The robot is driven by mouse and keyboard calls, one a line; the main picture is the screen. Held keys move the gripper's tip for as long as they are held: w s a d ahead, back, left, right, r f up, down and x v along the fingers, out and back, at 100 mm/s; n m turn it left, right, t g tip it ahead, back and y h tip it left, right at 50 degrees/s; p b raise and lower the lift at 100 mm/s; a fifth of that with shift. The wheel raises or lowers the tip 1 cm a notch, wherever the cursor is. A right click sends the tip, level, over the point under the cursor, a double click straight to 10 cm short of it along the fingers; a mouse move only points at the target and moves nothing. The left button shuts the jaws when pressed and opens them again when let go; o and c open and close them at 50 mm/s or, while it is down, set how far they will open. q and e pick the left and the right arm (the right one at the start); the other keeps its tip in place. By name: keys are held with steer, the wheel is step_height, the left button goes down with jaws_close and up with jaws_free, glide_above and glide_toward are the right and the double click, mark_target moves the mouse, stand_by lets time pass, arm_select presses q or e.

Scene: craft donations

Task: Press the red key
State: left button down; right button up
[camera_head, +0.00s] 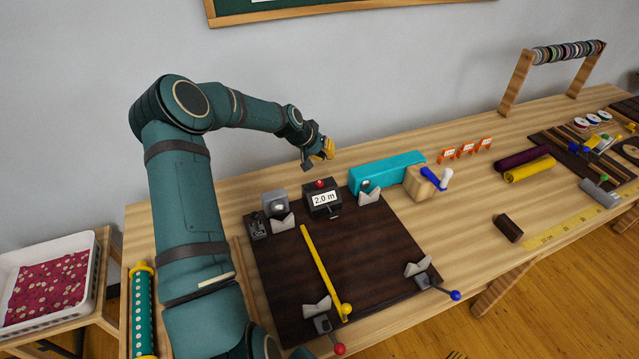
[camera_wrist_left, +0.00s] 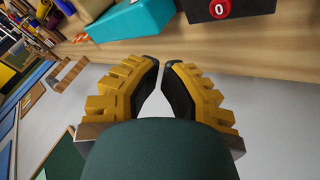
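The red key (camera_head: 319,184) is a round button on top of a small dark counter box (camera_head: 323,197) whose display reads "2.0 m". In the left wrist view the red key (camera_wrist_left: 220,9) shows a white "0" at the top edge. My left gripper (camera_head: 325,153), with yellow fingers, is in the air above and behind the box, apart from the key. In the left wrist view its fingertips (camera_wrist_left: 161,64) nearly meet, with nothing between them. My right gripper is in neither view.
A teal block (camera_head: 385,172) stands right of the counter, with a wooden block and blue crank (camera_head: 428,181) beyond. A grey device (camera_head: 275,204) stands at left. A dark board (camera_head: 375,250) bears a yellow bar (camera_head: 322,268) and grey supports. White wall lies behind the table.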

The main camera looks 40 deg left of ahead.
arm_select(q)
steer(key=b, duration=0.4)
glide_above(331, 181)
steer(key=s, duration=0.3)
steer(key=f, duration=0.6)
steer(key=shift+w+a+f, duration=0.2)
steer(key=shift+a+f, duration=0.15)
steer(key=shift+f, duration=0.55)
steer(key=shift+f, duration=0.1)
steer(key=shift+f+b, duration=0.3)
steer(key=shift+b, duration=0.25)
steer(key=shift+f+b, duration=0.45)
steer(key=shift+f, duration=0.05)
steer(key=shift+r, duration=0.15)
stand_by(0.4)
steer(key=shift+r+p, duration=0.35)
steer(key=shift+r, duration=0.4)
